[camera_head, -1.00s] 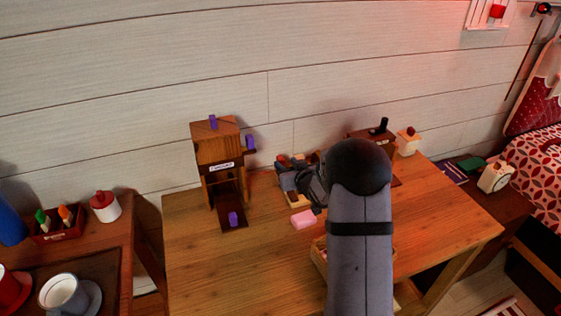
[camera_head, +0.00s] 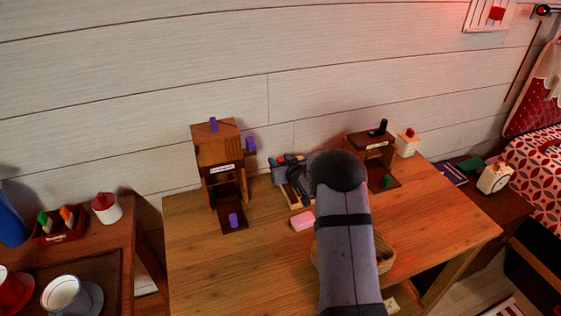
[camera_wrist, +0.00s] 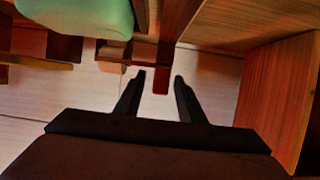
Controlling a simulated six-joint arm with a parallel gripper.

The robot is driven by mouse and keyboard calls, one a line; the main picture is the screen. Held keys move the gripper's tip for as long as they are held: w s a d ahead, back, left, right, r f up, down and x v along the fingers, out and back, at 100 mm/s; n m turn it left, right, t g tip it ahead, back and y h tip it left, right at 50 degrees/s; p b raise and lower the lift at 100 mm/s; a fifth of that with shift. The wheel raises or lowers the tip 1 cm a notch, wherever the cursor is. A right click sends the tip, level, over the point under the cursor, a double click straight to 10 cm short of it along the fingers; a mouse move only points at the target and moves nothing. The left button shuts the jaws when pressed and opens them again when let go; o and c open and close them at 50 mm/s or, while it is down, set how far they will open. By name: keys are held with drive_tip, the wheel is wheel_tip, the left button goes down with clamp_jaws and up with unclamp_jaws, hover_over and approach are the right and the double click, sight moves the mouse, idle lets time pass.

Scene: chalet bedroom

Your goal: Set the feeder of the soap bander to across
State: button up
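Two wooden machines stand on the table, and I cannot read their labels to tell which is the soap bander. The left wooden machine (camera_head: 220,150) has purple knobs on top, at its right side and on its low front plate. The right wooden machine (camera_head: 371,142) has a black knob on top and a green knob (camera_head: 387,181) in front. My gripper (camera_wrist: 158,82) is open, with a red-ended piece (camera_wrist: 161,82) showing between or just beyond its fingertips; contact is unclear. In the head view the gripper is largely hidden by my arm, near a low mechanism at the table's back.
A pink block (camera_head: 302,221) lies on the table left of my arm. A basket (camera_head: 386,259) is partly behind my arm. In the wrist view a green rounded thing (camera_wrist: 75,15) is at upper left and a wooden panel (camera_wrist: 278,100) stands close on the right. The front left tabletop is clear.

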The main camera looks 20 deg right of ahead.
clamp_jaws()
drive_tip(key=shift+s, duration=0.1)
drive_tip(key=s, duration=0.9)
drive_tip(key=shift+s, duration=0.2)
drive_tip(key=shift+s+f, duration=0.1)
